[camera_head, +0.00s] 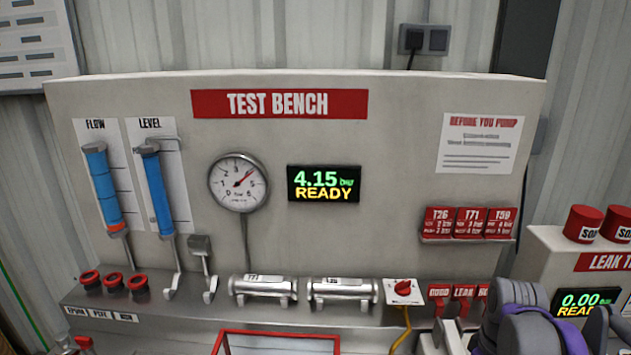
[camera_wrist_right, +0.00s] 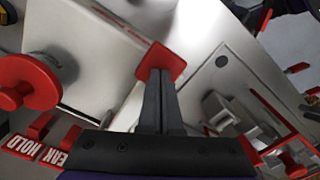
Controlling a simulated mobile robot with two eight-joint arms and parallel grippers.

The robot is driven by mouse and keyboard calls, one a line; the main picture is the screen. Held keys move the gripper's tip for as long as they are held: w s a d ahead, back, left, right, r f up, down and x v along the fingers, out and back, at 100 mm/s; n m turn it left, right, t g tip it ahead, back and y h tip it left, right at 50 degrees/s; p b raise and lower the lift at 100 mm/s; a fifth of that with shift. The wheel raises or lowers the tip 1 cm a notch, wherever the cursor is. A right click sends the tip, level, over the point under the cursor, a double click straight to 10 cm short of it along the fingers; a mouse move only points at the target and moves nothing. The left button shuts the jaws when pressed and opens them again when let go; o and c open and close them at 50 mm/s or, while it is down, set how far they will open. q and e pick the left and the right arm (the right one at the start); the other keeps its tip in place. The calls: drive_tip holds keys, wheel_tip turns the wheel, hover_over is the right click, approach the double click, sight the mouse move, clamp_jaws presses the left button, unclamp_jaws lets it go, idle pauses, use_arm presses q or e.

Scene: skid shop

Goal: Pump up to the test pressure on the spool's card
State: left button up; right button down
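The test bench display (camera_head: 324,184) reads 4.15 bar and READY. The round dial gauge (camera_head: 238,182) has its red needle pointing up and right, near 4. Three red cards, T26 (camera_head: 438,222), T71 (camera_head: 470,222) and T59 (camera_head: 501,222), stand on a ledge; their small print is too blurred to read surely. Two metal spools (camera_head: 262,288) (camera_head: 342,291) lie on the bench shelf, their tags unreadable. My right gripper (camera_wrist_right: 160,95) has its fingers together, tips against or just over a red block (camera_wrist_right: 160,61); I cannot tell whether they touch. My left gripper is out of view.
A red knob on a white plate (camera_head: 403,291) sits right of the spools, above a yellow hose (camera_head: 401,330). Red HOLD and LEAK tags (camera_head: 440,291) are beside it. A red-rimmed tray (camera_head: 276,334) is at front. A leak tester display (camera_head: 584,302) reads 0.00.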

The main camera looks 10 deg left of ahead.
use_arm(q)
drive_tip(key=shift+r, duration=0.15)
use_arm(e)
drive_tip(key=shift+r, duration=0.15)
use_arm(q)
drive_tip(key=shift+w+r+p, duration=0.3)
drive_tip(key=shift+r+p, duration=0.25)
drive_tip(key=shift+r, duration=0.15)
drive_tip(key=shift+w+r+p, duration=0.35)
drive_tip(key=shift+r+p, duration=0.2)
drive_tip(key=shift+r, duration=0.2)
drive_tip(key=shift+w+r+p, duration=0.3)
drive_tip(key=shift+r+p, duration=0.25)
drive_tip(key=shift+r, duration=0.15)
use_arm(e)
drive_tip(key=shift+r, duration=2.8)
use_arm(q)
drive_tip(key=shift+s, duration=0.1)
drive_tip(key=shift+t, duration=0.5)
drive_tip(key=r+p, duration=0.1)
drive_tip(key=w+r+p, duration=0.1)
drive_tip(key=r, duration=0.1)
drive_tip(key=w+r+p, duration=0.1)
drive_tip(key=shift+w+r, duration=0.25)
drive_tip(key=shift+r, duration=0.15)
use_arm(e)
wheel_tip(320, 180, up, 7)
drive_tip(key=shift+s, duration=0.15)
drive_tip(key=shift+r, duration=0.1)
